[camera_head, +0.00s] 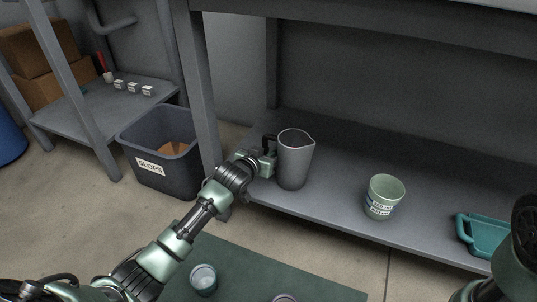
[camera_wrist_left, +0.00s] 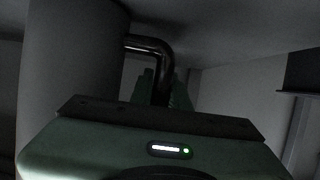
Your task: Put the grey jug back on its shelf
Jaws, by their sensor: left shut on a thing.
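The grey jug (camera_head: 295,160) stands upright at the left part of the low grey shelf (camera_head: 335,205), its dark handle on the left side. My left gripper (camera_head: 268,158) is at the handle and shut on it. The jug's base appears to be on the shelf or just above it; I cannot tell which. In the left wrist view the jug (camera_wrist_left: 75,60) fills the left side, and its dark handle (camera_wrist_left: 160,72) runs down between the green fingers (camera_wrist_left: 162,92). The right gripper is not clearly visible; only part of my right arm shows at the lower right.
A bin marked SLOPS (camera_head: 160,160) is left of the shelf leg. A small cup (camera_head: 204,280) is on the green mat (camera_head: 255,270).

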